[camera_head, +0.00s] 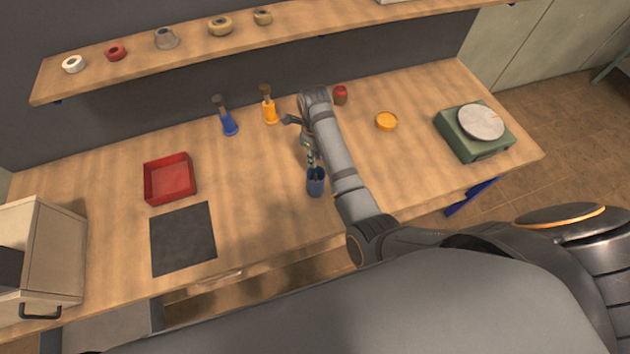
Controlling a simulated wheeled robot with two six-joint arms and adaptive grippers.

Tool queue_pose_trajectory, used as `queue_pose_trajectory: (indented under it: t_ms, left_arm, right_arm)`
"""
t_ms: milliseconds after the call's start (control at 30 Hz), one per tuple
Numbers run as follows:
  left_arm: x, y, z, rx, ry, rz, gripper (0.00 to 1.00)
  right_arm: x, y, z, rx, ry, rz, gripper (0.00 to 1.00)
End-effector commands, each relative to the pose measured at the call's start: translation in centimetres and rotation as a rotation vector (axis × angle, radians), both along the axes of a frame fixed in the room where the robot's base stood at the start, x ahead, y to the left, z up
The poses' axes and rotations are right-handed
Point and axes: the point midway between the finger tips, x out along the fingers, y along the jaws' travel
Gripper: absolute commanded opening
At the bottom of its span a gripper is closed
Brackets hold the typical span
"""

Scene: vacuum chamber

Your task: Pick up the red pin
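No object shows clearly as a red pin. A small red object with a darker lower part (340,94) stands at the back of the bench, just right of my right arm. My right arm reaches in from the right, and its gripper (314,168) points down at a dark blue cup-like object (316,187) near the bench's middle. The fingertips are at or inside the top of the blue object. They are too small and partly hidden to show whether they are open, shut or holding anything. My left gripper is not in view.
The wooden bench (265,190) holds a red tray (168,202), a dark mat (183,240), blue (229,125) and orange (269,113) upright objects, a yellow dish (386,121) and a green scale (470,147). A shelf (330,22) with tape-like rolls hangs behind. A box-shaped appliance (55,250) stands left.

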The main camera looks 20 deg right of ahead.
Motion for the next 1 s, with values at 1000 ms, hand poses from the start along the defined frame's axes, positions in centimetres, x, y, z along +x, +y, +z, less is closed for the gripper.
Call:
queue_pose_trajectory:
  t_ms: [1000]
  left_arm:
    - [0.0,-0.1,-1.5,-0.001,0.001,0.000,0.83]
  right_arm:
    - [-0.5,-0.1,-10.0,0.001,0.001,0.003,0.20]
